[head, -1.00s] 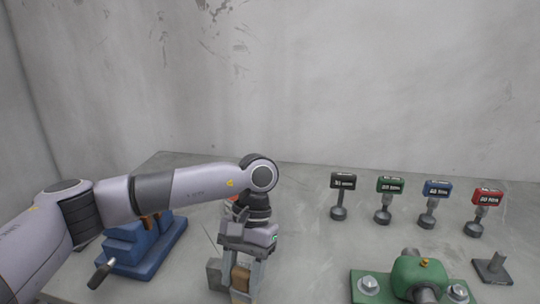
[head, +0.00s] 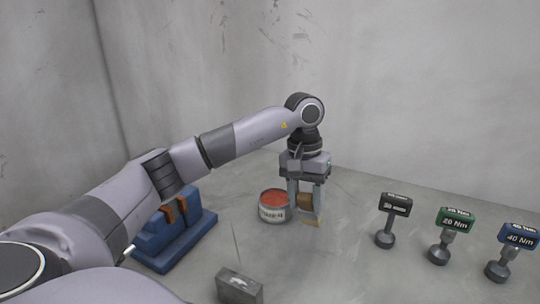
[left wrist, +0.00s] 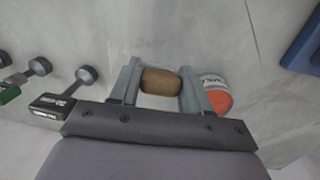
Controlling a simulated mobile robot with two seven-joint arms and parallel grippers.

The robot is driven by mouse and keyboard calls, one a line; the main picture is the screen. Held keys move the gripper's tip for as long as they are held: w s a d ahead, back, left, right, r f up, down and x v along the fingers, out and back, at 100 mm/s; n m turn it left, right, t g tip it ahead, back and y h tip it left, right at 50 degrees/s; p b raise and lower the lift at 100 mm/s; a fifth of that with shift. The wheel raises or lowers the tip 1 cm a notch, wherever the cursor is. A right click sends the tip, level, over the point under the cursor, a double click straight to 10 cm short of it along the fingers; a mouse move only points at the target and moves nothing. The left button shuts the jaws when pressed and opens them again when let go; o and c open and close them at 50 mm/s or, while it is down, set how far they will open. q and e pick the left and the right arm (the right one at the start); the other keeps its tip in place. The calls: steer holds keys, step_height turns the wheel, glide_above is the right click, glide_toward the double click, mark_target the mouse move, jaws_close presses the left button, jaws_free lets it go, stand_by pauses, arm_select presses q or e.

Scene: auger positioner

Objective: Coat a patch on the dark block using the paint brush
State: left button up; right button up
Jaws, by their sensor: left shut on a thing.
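My left gripper (head: 306,206) is shut on the paint brush (head: 305,201), whose brown wooden part shows between the fingers. A pale tan tip shows below the fingers. The brown part also shows between the fingers in the left wrist view (left wrist: 160,81). The dark block (head: 239,287) lies on the table at the bottom of the head view, nearer to me and apart from the gripper. A can of red-orange paint (head: 273,205) stands just left of the gripper; it also shows in the left wrist view (left wrist: 216,96). My right gripper is out of view.
A blue vise (head: 175,236) stands at the left under my arm. Torque tools labelled black (head: 393,215), green (head: 450,232) and blue (head: 513,248) stand at the right. The table between the can and the black tool is otherwise clear.

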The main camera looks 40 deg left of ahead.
arm_select(q)
steer(key=w+a+r+n+t+y, duration=0.1)
steer(key=a+r+n+t, duration=0.3)
steer(key=a, duration=0.9)
steer(key=shift+m+g, duration=0.5)
steer(key=b+x, duration=0.1)
steer(key=x, duration=0.2)
steer(key=s+b+x, duration=0.1)
steer(key=x, duration=0.1)
steer(key=shift+f+b, duration=0.1)
steer(key=shift+b, duration=0.25)
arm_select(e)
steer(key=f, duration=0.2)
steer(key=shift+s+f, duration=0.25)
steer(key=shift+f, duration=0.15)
arm_select(q)
steer(key=shift+f, duration=0.5)
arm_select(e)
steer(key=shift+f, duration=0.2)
arm_select(q)
steer(key=shift+f, duration=0.1)
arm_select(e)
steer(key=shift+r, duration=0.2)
arm_select(q)
step_height(320, 180, up, 7)
steer(key=p, duration=0.2)
steer(key=shift+p, duration=0.35)
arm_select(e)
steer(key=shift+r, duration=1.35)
